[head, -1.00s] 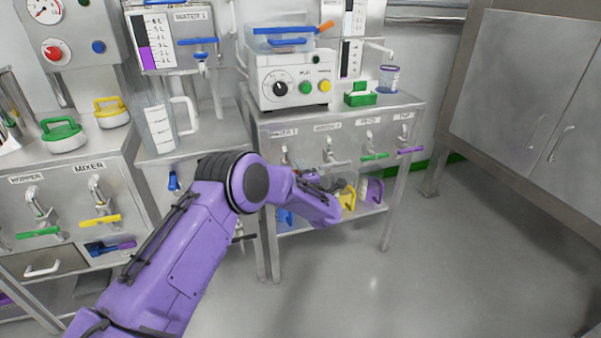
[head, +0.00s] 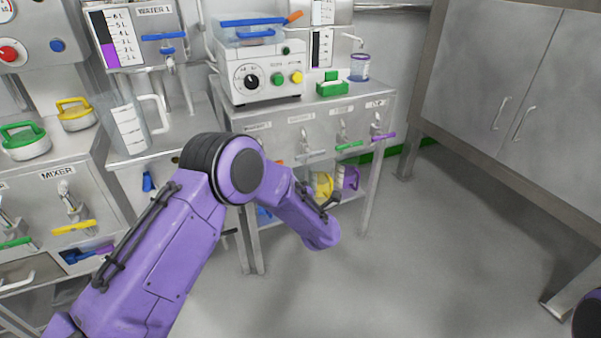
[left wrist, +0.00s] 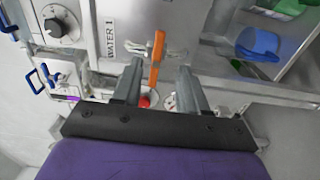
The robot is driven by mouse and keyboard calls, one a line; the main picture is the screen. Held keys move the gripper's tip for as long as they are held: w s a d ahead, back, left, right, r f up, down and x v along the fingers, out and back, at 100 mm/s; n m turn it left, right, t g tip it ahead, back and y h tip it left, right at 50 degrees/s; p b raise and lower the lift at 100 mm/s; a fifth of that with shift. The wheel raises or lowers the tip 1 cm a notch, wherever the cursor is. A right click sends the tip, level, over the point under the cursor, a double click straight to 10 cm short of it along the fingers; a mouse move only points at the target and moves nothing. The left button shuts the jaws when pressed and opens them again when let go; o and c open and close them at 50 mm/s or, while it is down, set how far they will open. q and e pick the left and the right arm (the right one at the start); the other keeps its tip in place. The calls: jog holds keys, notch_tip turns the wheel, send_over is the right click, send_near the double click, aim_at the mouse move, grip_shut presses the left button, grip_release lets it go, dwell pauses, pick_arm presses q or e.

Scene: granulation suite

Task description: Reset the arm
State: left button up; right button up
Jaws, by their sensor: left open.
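My left arm is purple and reaches in from the lower left of the head view, its forearm pointing down and right in front of the right-hand bench. The left gripper there is mostly hidden behind the forearm. In the left wrist view my left gripper (left wrist: 158,72) is open, its two grey fingers apart with nothing held between them. An orange handle (left wrist: 156,50) shows behind the gap, on a steel panel labelled WATER 1. My right gripper is not in view; only a dark and purple part of my own body shows at the lower right edge.
The steel bench (head: 285,135) with colored taps stands behind my left arm. On it are a white control box (head: 262,80), a green holder (head: 332,87) and a cup (head: 360,68). A clear jug (head: 130,128) stands left. A grey cabinet (head: 505,75) is right; floor between is clear.

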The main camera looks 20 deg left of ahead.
pick_arm(q)
jog(key=s+d+f+m+g+h, duration=0.2)
jog(key=s+f+m+h, duration=0.3)
jog(key=s+f+m, duration=0.55)
jog(key=s+d+f+m+g+h, duration=0.15)
jog(key=s+f+m+h, duration=0.35)
jog(key=s+f+m, duration=0.55)
jog(key=s+a+f+g, duration=0.1)
jog(key=s+f+g, duration=0.1)
jog(key=s, duration=0.8)
jog(key=s+a+f+g, duration=0.1)
jog(key=s+f+g, duration=0.2)
jog(key=s, duration=0.8)
notch_tip(320, 180, up, 18)
jog(key=p, duration=1.8)
jog(key=shift+a, duration=0.15)
